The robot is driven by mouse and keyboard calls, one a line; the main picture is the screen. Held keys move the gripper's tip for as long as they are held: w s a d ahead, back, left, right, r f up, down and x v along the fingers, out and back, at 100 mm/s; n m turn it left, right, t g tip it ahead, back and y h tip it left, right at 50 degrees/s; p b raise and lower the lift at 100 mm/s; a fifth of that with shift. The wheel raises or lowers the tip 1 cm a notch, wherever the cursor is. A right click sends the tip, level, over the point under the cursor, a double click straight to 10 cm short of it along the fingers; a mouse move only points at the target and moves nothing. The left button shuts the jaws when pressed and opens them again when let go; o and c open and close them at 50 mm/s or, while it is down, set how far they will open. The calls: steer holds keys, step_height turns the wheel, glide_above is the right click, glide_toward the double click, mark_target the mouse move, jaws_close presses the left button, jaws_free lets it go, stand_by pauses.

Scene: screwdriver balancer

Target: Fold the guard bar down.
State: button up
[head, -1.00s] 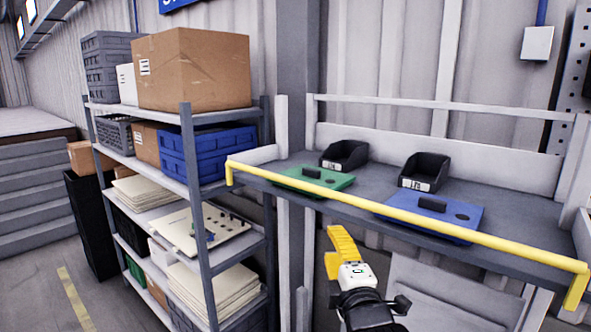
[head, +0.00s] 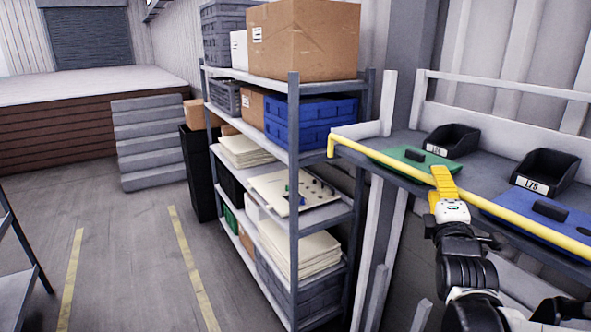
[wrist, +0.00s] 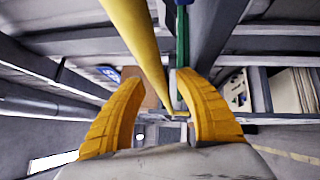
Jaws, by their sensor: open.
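The yellow guard bar (head: 390,169) runs along the front edge of the grey workbench, raised above its top, with a short bent end at its left. My gripper (head: 443,172) has yellow fingers and is at the bar, partly covering it in the head view. In the wrist view, the guard bar (wrist: 140,45) passes lengthwise through the gap between the open fingers (wrist: 161,82).
Behind the bar, the bench holds a green panel (head: 404,158), a blue panel (head: 548,222) and two black bins (head: 453,141) (head: 546,172). A loaded shelf rack (head: 293,180) stands left of the bench. The floor left of the rack (head: 130,250) is mostly clear.

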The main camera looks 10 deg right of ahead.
steer(key=shift+w+d, duration=0.1)
steer(key=shift+w, duration=0.15)
jaws_close()
steer(key=shift+s, duration=0.1)
